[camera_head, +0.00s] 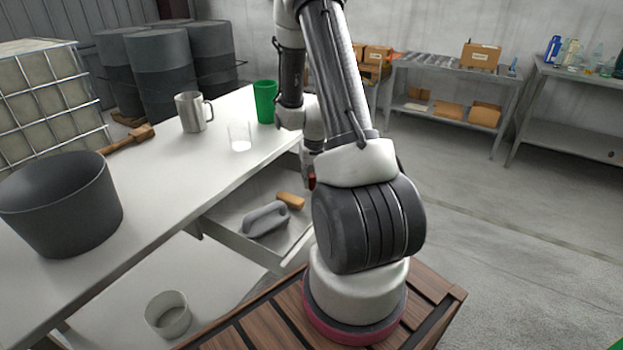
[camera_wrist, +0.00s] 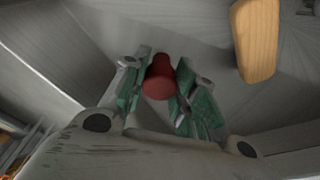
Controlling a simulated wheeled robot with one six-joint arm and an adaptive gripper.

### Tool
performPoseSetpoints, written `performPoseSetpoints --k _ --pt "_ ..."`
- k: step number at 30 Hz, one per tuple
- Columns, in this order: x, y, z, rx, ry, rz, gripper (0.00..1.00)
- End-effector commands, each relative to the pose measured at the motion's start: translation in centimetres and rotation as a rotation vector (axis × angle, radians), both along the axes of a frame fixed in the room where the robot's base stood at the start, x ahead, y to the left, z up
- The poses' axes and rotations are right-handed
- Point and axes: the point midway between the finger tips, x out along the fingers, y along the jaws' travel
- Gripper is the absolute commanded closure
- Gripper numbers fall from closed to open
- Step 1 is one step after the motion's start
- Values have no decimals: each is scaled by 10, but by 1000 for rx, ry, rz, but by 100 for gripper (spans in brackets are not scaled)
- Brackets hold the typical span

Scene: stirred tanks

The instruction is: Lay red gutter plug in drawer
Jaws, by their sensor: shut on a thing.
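The red gutter plug (camera_wrist: 159,78) is between the two green-padded fingers of my gripper (camera_wrist: 160,88) in the wrist view. The gripper is shut on it. In the head view a small part of the red plug (camera_head: 311,181) shows beside my arm, over the right part of the open drawer (camera_head: 232,241). My arm hides most of the gripper there. The drawer floor shows behind the plug in the wrist view; I cannot tell whether the plug touches it.
On the white tabletop (camera_head: 170,175) stand a dark bucket (camera_head: 62,205), a steel mug (camera_head: 193,112), a clear glass (camera_head: 240,137) and a green cup (camera_head: 265,101).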

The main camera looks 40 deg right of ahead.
Motion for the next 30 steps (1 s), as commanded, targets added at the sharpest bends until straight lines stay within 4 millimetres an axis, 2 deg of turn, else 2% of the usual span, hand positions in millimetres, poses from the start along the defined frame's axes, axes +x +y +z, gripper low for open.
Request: performPoseSetpoints --k 11,12,15,25,30 --pt "0 0 -5 0 0 1 88" --pt "0 0 -5 -1 -1 1 68" --pt "0 0 -5 -1 -1 1 51" --pt "1 0 -3 -1 -2 0 51" --pt "-1 1 18 -2 -5 -1 51"
